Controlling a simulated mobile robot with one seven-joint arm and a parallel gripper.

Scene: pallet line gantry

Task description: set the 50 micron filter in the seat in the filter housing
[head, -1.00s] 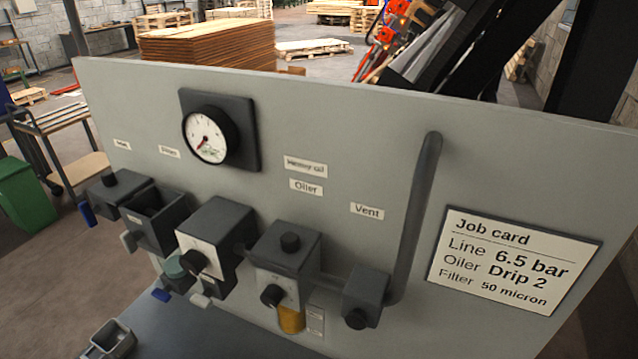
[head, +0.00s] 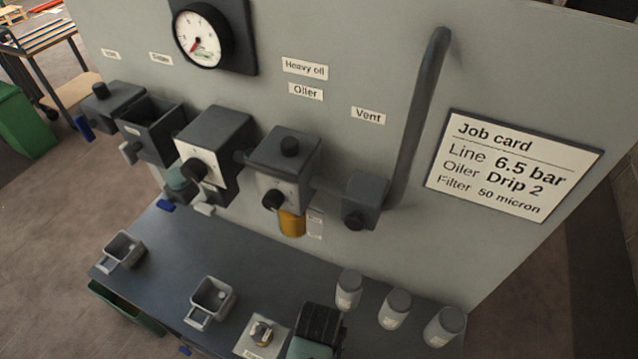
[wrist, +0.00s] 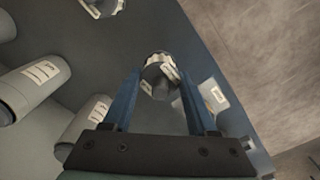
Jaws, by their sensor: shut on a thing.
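In the wrist view my gripper (wrist: 160,88) is shut on a short grey round part (wrist: 158,80) with a ridged, pale metallic rim, apparently the filter. Its marking is too small to read. In the head view my gripper's dark body (head: 318,325) is at the bottom edge, low over the bench; its fingers and the held part are hidden there. The open-topped dark box on the panel (head: 152,132), left of the gauge regulator, looks like the filter housing. Its seat inside cannot be made out. My gripper is well to the right of it and nearer the camera.
A similar ringed part (head: 262,332) sits on a white card left of my gripper. Two grey cups (head: 212,297) (head: 122,250) stand on the bench (head: 165,270). Three grey canisters (head: 396,308) stand to the right. The oiler (head: 284,165) and job card (head: 512,165) are on the panel.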

